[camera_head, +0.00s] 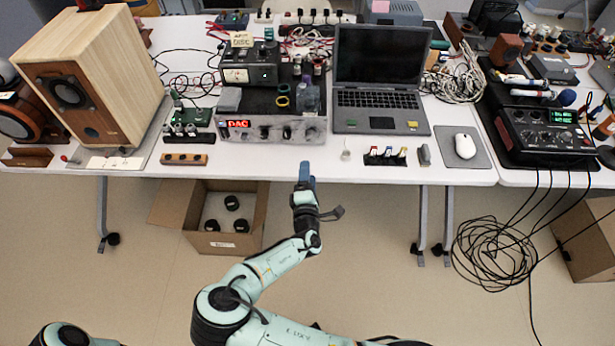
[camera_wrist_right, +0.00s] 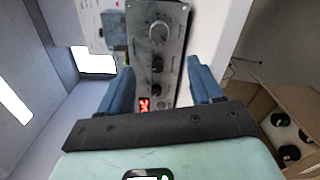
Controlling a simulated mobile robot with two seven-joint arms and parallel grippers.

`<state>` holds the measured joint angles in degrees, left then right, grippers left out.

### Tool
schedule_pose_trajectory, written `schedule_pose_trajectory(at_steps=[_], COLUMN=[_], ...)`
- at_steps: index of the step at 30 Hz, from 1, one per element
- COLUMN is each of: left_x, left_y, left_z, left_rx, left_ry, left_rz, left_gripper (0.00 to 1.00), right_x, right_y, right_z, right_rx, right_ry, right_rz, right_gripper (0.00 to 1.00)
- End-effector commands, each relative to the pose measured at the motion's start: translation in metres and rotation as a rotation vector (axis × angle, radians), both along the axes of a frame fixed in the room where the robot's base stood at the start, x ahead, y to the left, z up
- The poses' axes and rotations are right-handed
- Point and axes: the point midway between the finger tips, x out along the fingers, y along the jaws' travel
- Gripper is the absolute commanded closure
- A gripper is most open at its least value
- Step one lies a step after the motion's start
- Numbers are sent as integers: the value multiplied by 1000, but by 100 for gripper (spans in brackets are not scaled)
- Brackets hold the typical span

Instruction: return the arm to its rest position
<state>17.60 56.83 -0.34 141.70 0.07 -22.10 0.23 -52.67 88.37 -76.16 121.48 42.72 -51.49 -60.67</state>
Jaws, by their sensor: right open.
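My right arm (camera_head: 265,268) reaches up from the bottom of the head view toward the front edge of the table. My right gripper (camera_head: 306,172) has blue fingers and is at the table's front edge, just below the grey box with the red DAC display (camera_head: 275,131). In the right wrist view its two fingers (camera_wrist_right: 159,68) stand wide apart with nothing held between them. The box's front panel with dark knobs (camera_wrist_right: 157,35) shows beyond and between the fingertips. A part of my left arm (camera_head: 68,335) shows at the bottom left; the left gripper is out of view.
An open cardboard box (camera_head: 226,242) with round black items stands on the floor under the table (camera_head: 228,167). A wooden speaker (camera_head: 90,75), laptop (camera_head: 378,75) and mouse (camera_head: 465,145) are on top.

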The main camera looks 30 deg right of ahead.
Motion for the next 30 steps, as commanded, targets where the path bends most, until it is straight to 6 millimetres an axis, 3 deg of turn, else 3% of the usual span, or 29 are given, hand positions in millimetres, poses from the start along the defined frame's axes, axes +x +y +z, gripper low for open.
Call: schedule_pose_trajectory(at_steps=[11, 14, 17, 21, 24, 28, 30], left_x=[0, 1, 2, 4, 6, 9, 12], left_y=[0, 0, 0, 0, 0, 0, 0], left_z=[0, 2, 5, 13, 19, 28, 34], left_rx=[0, 0, 0, -1, 0, -1, 0], left_ry=[0, -1, -2, -5, -7, -11, -14], left_rz=[0, 0, 0, 0, 0, 0, 0], left_gripper=[57, 57, 57, 57, 57, 57, 57], right_x=[-1, -10, -34, -97, -154, -234, -274], right_y=[-1, -13, -36, -66, -70, -46, -16], right_z=[-2, -18, -56, -132, -183, -234, -251], right_rx=[5, 43, 144, 377, 579, 883, 1073], right_ry=[4, 38, 115, 261, 359, 471, 521], right_rz=[-4, -35, -109, -283, -433, -663, -802], right_gripper=[35, 35, 35, 35, 35, 35, 35])
